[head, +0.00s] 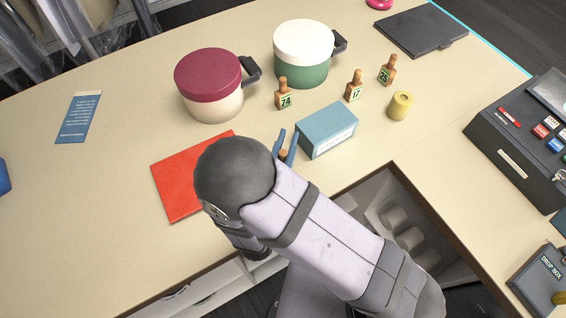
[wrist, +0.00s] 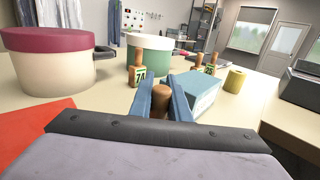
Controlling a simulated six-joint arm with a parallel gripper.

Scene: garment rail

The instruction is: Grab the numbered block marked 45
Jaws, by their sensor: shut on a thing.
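My gripper (head: 286,143) has blue fingers and is just left of a blue box on the counter. In the wrist view the gripper (wrist: 162,98) is shut on a wooden block with a rounded knob top (wrist: 161,97). The block's number is hidden from both views. In the head view only a bit of its brown top (head: 284,155) shows between the fingers. Other numbered wooden blocks stand further back: one marked 74 (head: 284,95), one marked 17 (head: 354,87) and one marked 25 (head: 387,71).
The blue box (head: 327,130) stands close right of my fingers. A red flat item (head: 178,186) lies to the left. A red-lidded pot (head: 210,90), a white-lidded pot (head: 302,55) and a yellow cylinder (head: 400,105) stand behind. A cash register (head: 515,150) is at right.

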